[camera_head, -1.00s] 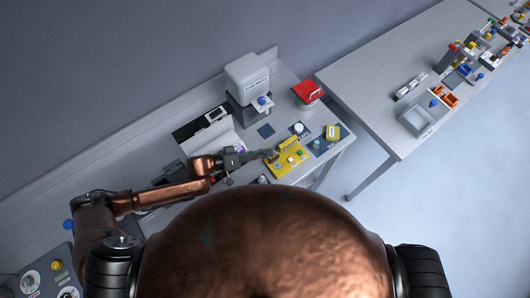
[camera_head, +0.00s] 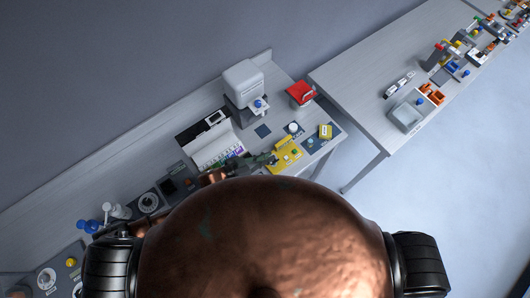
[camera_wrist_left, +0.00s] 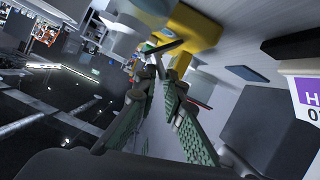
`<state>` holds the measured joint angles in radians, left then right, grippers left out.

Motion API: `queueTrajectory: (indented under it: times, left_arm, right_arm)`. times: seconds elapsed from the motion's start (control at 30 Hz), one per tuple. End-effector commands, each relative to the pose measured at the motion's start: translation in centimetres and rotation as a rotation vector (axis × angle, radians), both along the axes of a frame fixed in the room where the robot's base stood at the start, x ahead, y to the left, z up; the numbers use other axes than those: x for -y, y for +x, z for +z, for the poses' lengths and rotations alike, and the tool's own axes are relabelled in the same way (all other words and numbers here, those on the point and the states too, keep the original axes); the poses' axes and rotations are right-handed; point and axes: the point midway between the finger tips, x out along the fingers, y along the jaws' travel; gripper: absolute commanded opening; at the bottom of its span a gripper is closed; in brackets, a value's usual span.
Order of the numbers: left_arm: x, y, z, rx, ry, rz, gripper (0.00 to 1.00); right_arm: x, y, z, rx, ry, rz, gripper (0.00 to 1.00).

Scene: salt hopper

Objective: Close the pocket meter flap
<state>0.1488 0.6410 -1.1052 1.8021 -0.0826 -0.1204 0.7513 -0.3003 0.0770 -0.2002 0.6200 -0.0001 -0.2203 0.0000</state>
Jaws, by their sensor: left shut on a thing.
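The yellow pocket meter (camera_head: 287,159) lies near the front right of the left-hand table, with small buttons on its face. A raised yellow part at its back edge looks like the flap (camera_head: 284,142). My left gripper (camera_head: 272,160) reaches in at the meter's left side; my own body hides most of the arm. In the left wrist view its two green-padded fingers (camera_wrist_left: 163,76) converge near a thin dark bar (camera_wrist_left: 160,48), with the yellow meter (camera_wrist_left: 195,30) just beyond. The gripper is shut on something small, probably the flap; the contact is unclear. My right gripper is out of view.
A grey hopper machine (camera_head: 243,85) and a red-topped container (camera_head: 300,93) stand behind. A white panel (camera_head: 217,147) is to the left.

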Motion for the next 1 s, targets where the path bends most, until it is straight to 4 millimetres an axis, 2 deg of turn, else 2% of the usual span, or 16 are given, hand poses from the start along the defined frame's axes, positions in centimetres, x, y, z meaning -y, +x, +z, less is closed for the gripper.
queueTrajectory:
  times: [0.1, 0.33, 0.7, 1.0]
  left_arm:
    - [0.1, -0.5, -0.4, 0.080, 0.072, 0.008, 0.00]
    - [0.7, -1.4, -0.9, 0.257, 0.201, 0.008, 0.00]
    - [1.4, -2.4, -1.9, 0.505, 0.382, 0.006, 0.00]
    - [1.7, -2.7, -2.2, 0.620, 0.464, 0.005, 0.00]
  right_arm:
    - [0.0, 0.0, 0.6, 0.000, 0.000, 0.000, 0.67]
    - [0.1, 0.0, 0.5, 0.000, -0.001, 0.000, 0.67]
    - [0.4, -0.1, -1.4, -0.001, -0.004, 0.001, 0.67]
    - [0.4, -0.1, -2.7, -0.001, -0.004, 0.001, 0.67]
